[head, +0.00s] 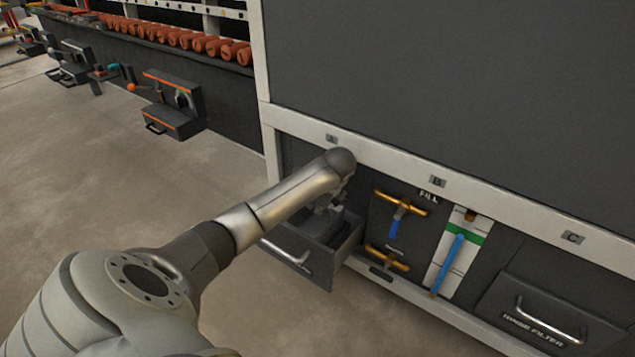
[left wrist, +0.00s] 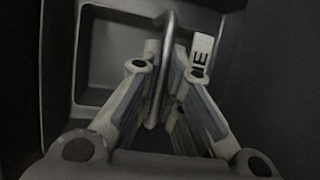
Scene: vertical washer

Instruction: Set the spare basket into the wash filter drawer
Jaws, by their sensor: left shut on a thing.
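A dark drawer (head: 318,274) under label A is pulled open at the lower left of the machine. Its front label cannot be read. My left gripper (head: 325,218) points down into this drawer, partly hidden by my own arm. In the left wrist view, my left gripper (left wrist: 166,65) is shut on the thin looped handle of a grey basket (left wrist: 112,45). The basket's box shape lies below the fingers, inside dark walls. Whether it rests on the drawer floor cannot be told. A white tag (left wrist: 202,50) with partly hidden letters shows beside the handle. My right gripper is not in view.
Right of the drawer are brass valves (head: 400,203) with a blue lever, and a blue tube (head: 447,265). A shut drawer labelled rinse filter (head: 545,310) sits under C. A dark case (head: 172,105) and a shelf of orange parts (head: 195,42) stand behind.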

